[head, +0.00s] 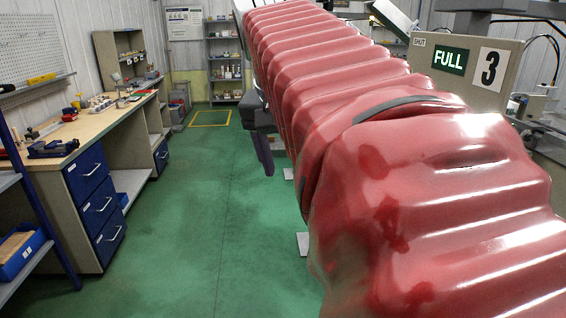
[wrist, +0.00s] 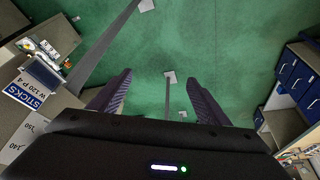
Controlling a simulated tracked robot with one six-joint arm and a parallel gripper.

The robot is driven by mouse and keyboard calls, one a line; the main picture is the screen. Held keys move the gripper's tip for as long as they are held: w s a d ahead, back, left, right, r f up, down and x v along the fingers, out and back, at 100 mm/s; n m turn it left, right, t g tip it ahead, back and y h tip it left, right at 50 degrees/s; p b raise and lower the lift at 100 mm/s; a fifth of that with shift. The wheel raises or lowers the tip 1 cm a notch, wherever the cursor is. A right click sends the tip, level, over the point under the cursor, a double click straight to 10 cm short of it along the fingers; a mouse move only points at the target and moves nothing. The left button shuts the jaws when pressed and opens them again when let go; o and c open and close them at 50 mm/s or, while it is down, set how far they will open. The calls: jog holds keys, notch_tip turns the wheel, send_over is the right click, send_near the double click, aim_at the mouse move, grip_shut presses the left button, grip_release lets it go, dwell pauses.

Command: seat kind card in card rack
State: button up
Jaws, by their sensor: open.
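My gripper (wrist: 158,78) is open and empty in the wrist view, its two dark fingers apart over green floor. In the head view its dark end (head: 264,152) shows beyond my red-sleeved arm, in the air over the floor. In the wrist view a white and blue card reading "STICKS W 120 P 4" (wrist: 24,92) lies left of the fingers, well apart from them. I cannot tell which thing is the card rack.
A long workbench (head: 60,150) with blue drawers and small tools runs along the left. Shelves (head: 225,65) stand at the back. The green floor (head: 205,200) between is clear. My arm hides much of the right side.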

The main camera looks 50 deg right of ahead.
jog(key=s+d+r+m+g, duration=0.4)
jog(key=s+d+r+m, duration=0.8)
jog(key=s, duration=0.4)
jog(key=shift+s+d+r+m+g+y, duration=0.15)
jog(key=shift+d+r+m+g+y, duration=0.25)
jog(key=shift+r, duration=0.35)
jog(key=shift+f, duration=0.1)
jog(key=x, duration=0.8)
jog(key=shift+f, duration=0.25)
jog(key=shift+x, duration=2.6)
jog(key=shift+c, duration=0.3)
